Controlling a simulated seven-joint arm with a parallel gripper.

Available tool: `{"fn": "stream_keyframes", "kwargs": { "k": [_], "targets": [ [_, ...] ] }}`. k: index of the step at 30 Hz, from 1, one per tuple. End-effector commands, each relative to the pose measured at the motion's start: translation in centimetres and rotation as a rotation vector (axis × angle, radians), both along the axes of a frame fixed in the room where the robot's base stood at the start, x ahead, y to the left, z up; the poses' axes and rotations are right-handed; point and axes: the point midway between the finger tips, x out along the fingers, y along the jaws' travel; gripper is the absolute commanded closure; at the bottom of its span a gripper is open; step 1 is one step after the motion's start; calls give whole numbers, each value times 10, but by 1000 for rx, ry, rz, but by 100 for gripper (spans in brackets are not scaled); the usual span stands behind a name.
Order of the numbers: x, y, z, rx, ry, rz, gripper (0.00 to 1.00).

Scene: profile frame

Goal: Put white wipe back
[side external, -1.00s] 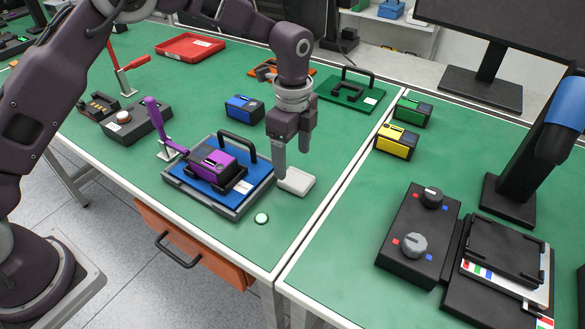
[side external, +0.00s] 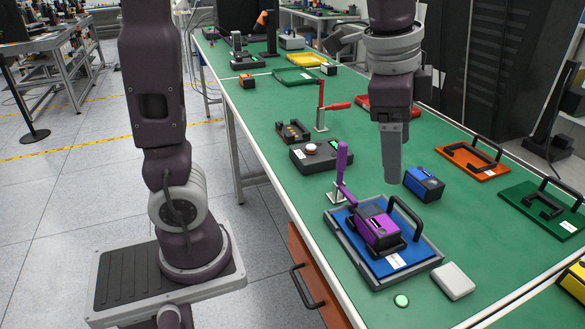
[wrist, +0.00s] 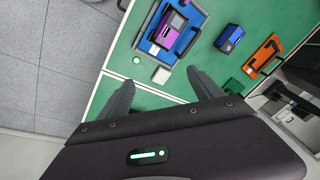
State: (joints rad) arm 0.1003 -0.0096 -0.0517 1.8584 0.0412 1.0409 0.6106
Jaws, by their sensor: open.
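The white wipe (side external: 453,281) is a small pale block lying flat on the green table, beside the right corner of the grey-rimmed blue tray. It also shows in the wrist view (wrist: 161,75), seen between the fingers but farther away. My gripper (side external: 393,180) hangs above the table, up and behind the wipe in the side view, apart from it. In the wrist view my gripper (wrist: 161,77) has its fingers spread with nothing between them. In the side view one finger hides the other.
The blue tray (side external: 432,267) carries a purple-and-black device (side external: 376,229); a purple lever clamp (side external: 342,170) stands at its edge. A round green-lit button (side external: 401,300) is near the wipe. A blue box (side external: 424,184) and an orange tray (side external: 470,160) lie farther back. Table around the wipe is mostly clear.

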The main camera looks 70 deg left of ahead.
Motion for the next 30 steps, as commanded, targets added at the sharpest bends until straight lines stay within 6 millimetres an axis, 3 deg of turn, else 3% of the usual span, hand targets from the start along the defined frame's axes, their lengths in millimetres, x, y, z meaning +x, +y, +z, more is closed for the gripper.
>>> {"fn": "stream_keyframes", "kwargs": {
  "k": [1, 3, 6, 9, 13, 30],
  "targets": [
    [-35, 12, 10, -36, -51, 129, 25],
    [-82, 25, 9, -102, -110, 323, 25],
    [-130, 35, -4, -192, -176, 539, 25],
    [-157, 39, -18, -255, -213, 672, 25],
    [-168, 40, -26, -285, -225, 731, 25],
    [-168, 40, -26, -283, -224, 729, 25]
  ]
}}
